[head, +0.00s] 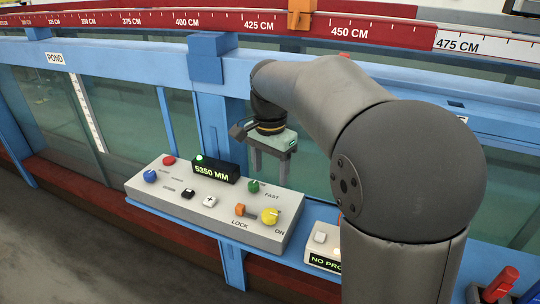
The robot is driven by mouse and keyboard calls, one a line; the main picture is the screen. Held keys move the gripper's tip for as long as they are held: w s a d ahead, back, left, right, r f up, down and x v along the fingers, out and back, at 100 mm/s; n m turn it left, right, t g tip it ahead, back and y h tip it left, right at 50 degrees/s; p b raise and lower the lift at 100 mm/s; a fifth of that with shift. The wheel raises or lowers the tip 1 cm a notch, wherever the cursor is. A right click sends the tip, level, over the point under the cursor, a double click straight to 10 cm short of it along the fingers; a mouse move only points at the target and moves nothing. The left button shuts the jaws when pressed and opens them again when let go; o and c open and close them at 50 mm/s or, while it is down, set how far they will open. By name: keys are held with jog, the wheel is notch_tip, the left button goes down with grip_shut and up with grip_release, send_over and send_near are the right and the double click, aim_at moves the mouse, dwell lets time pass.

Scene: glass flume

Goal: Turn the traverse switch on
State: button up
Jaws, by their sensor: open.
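A grey control panel (165,200) sits on the blue ledge of the flume. A yellow knob (270,216) stands at its right end, near the printed word ON. An orange lever (240,210) is beside it to the left, near the word LOCK. I cannot read which control is labelled traverse. A green knob (253,187) marked FAST lies further back. My gripper (270,177) points down above the panel's back right part, open and empty, its fingers apart. The fingertips appear near the green knob; whether they touch anything is unclear.
The panel also holds a display (212,171) reading 5350 MM with a lit green lamp, blue and red knobs and small push buttons. A second box (322,243) stands to the right, partly behind my arm. The blue flume frame and glass rise behind.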

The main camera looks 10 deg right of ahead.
notch_tip(320, 180, up, 4)
jog(key=shift+f, duration=0.15)
dwell(0.3)
